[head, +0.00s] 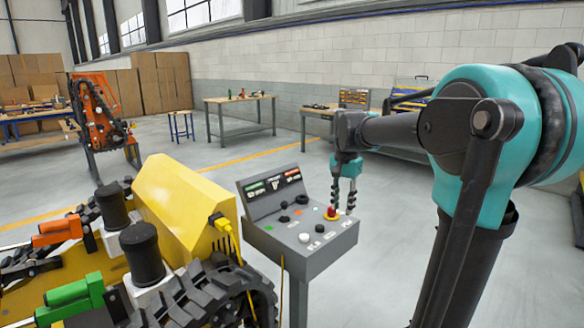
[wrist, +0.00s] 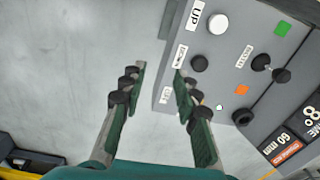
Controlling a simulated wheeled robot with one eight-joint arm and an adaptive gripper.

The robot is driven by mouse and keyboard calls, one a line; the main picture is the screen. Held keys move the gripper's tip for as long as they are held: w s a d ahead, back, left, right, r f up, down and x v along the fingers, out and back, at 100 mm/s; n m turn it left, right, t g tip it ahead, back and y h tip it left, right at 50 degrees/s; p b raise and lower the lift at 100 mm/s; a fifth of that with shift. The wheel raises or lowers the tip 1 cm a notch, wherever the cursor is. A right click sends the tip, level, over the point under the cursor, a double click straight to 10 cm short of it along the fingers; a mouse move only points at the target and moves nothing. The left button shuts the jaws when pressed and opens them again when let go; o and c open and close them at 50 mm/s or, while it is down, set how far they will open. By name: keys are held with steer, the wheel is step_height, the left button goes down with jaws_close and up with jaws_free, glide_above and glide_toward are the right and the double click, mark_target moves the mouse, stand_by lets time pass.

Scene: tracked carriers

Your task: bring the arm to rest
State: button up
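My gripper (head: 343,205) hangs over the right side of a grey control console (head: 282,236) in the head view, its fingers pointing down. In the wrist view my gripper (wrist: 160,74) is open, with a clear gap and nothing between the fingertips. The left finger is over floor and the right finger overlaps the console edge.
A yellow tracked carrier (head: 185,205) with black tracks and a yellow plug stands left of the console. An orange machine (head: 100,115) and workbenches (head: 240,99) stand farther back. Grey floor is open behind the console and to its right.

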steer(key=s+d+f+n+t, duration=0.2)
steer(key=s+f+n, duration=0.2)
steer(key=s+f, duration=0.6)
steer(key=s+d+f+n+t, duration=0.1)
steer(key=s+f+n, duration=0.3)
steer(key=s+f, duration=0.6)
steer(key=shift+d+f+t, duration=0.35)
steer(key=shift+f+t, duration=0.05)
steer(key=shift+f, duration=0.35)
steer(key=shift+a, duration=0.1)
stand_by(0.7)
